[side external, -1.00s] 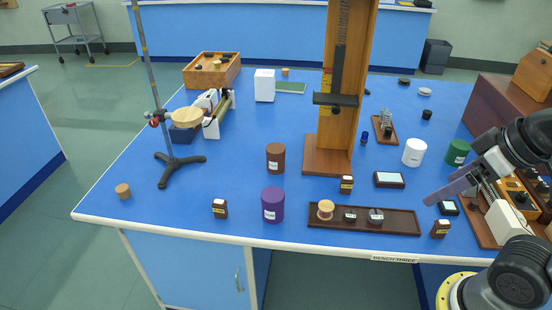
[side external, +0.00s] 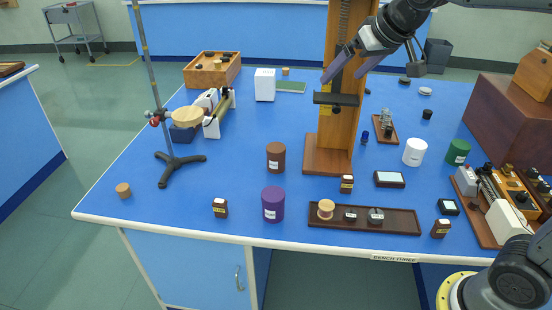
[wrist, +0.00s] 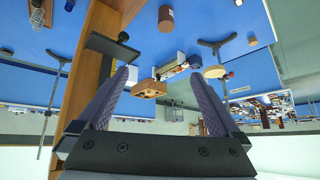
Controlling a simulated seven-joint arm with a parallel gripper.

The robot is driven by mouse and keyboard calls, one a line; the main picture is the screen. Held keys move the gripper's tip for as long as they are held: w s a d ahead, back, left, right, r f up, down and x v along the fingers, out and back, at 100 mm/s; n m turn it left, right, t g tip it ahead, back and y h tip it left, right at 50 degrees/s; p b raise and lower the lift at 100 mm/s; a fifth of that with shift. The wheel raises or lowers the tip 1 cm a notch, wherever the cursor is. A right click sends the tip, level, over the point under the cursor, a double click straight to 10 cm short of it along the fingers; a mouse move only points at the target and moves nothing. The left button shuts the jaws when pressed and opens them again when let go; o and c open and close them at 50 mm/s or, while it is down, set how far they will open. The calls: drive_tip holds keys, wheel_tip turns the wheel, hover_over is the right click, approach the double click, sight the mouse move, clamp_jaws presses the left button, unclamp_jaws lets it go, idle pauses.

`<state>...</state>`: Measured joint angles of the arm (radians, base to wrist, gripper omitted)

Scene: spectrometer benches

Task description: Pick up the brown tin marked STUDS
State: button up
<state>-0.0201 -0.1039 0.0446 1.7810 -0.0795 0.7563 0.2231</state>
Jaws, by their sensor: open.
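The brown tin (side external: 275,157) stands upright on the blue bench, left of the tall wooden stand's base. It has a white label, too small to read. In the wrist view the brown tin (wrist: 166,18) is near the top edge, beyond the fingertips. My gripper (side external: 341,78) is high in front of the wooden column, up and to the right of the tin, well apart from it. Its two purple-grey fingers are spread with nothing between them; they also show in the wrist view (wrist: 167,85).
The tall wooden stand (side external: 327,155) with a dark bracket (side external: 335,98) is close to my gripper. A purple tin (side external: 273,205) stands in front of the brown one. A metal rod stand (side external: 170,172) is to the left. A dark tray (side external: 385,222) lies near the front edge.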

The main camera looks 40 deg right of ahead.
drive_tip(key=w+f, duration=0.4)
drive_tip(key=w, duration=0.4)
drive_tip(key=g, duration=0.3)
hover_over(277, 150)
drive_tip(key=s, duration=0.4)
wheel_tip(277, 150, down, 18)
drive_tip(key=x, duration=0.8)
drive_tip(key=shift+w+a, duration=0.1)
drive_tip(key=shift+a, duration=0.05)
drive_tip(key=shift+x, duration=3)
drive_tip(key=c, duration=1.4)
